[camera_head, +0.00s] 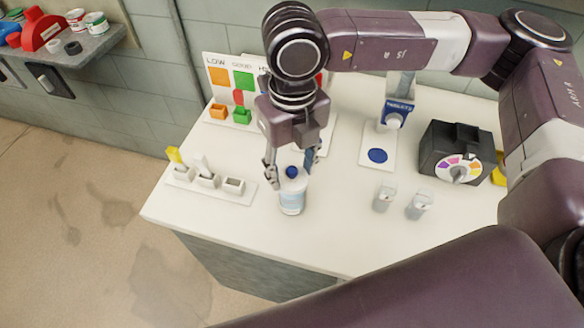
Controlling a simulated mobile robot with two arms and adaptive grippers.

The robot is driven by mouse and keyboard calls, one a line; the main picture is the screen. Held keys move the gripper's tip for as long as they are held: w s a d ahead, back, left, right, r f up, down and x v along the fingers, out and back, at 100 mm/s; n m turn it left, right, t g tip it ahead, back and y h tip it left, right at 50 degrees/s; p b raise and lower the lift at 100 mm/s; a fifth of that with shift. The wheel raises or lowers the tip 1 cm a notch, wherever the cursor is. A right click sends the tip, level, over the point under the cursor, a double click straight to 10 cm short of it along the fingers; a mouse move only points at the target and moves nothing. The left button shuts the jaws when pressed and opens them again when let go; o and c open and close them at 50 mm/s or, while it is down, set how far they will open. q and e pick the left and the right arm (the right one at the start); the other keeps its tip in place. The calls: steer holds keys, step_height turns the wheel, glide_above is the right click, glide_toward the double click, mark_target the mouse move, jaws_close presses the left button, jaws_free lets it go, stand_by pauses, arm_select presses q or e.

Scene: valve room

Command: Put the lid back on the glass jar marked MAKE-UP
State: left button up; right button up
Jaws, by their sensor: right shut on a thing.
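My right gripper (291,170) points down with a finger on each side of the pale lid (294,181) and its blue knob (291,171). It is shut on the lid. The lid is directly over the pale, bluish glass jar (292,203), which stands upright near the front edge of the white worktop. I cannot tell whether the lid rests on the rim or is just above it. The writing on the jar is too small to read. My left gripper is not in view.
A white holder (210,189) with small compartments is left of the jar. Two small clear containers (384,197) (419,205) stand to its right. A black device with a coloured dial (461,169) and a blue dispenser (397,110) are further back. The worktop (330,240) is clear in front.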

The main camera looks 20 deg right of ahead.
steer(key=shift+f+b, duration=0.15)
steer(key=shift+b, duration=0.9)
stand_by(1.2)
stand_by(0.3)
steer(key=o, duration=1.1)
steer(key=shift+c, duration=0.2)
steer(key=shift+o, duration=0.2)
steer(key=o, duration=0.4)
steer(key=shift+r+p, duration=1.45)
steer(key=shift+r, duration=2.05)
